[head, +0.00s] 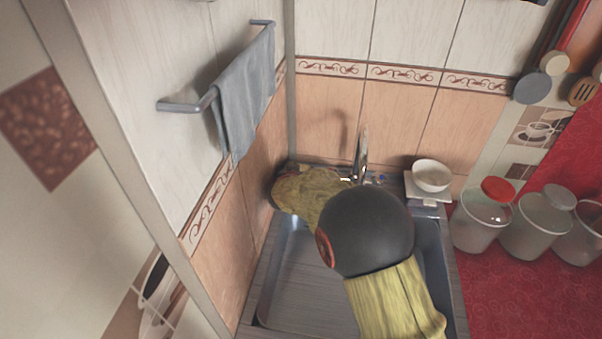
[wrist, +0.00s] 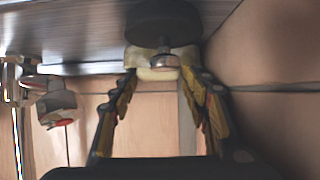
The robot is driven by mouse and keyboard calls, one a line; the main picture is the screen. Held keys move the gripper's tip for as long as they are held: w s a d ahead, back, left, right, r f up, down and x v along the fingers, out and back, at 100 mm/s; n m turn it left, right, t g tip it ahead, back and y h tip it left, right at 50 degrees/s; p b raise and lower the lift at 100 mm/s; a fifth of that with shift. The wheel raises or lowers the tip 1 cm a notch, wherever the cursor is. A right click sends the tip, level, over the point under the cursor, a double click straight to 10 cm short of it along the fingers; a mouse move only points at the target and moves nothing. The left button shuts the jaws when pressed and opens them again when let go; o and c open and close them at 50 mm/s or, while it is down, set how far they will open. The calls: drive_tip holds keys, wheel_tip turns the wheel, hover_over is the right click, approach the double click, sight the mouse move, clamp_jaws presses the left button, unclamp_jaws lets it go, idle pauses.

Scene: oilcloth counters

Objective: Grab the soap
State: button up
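In the wrist view, a pale cream block (wrist: 146,73), which looks like the soap, sits straight ahead between the fingertips. A round dark piece and a small shiny metal piece (wrist: 165,62) overlap it, so its full shape is hidden. My gripper (wrist: 160,76) is open, with its two yellow-and-black fingers spread to either side of the block. I cannot tell whether they touch it. In the head view, my arm reaches to the back left corner of the sink and hides the block and the fingertips.
The sink (head: 300,285) lies below my arm, with a metal faucet (head: 362,150) at its back. A grey towel (head: 246,95) hangs on the left wall. A white bowl (head: 431,176) and glass jars (head: 479,226) stand to the right. The tiled walls are close to my gripper.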

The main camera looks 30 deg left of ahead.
drive_tip(key=shift+s+f, duration=0.1)
drive_tip(key=shift+f, duration=0.1)
drive_tip(key=c, duration=0.6)
drive_tip(key=shift+c, duration=0.5)
drive_tip(key=shift+r, duration=0.1)
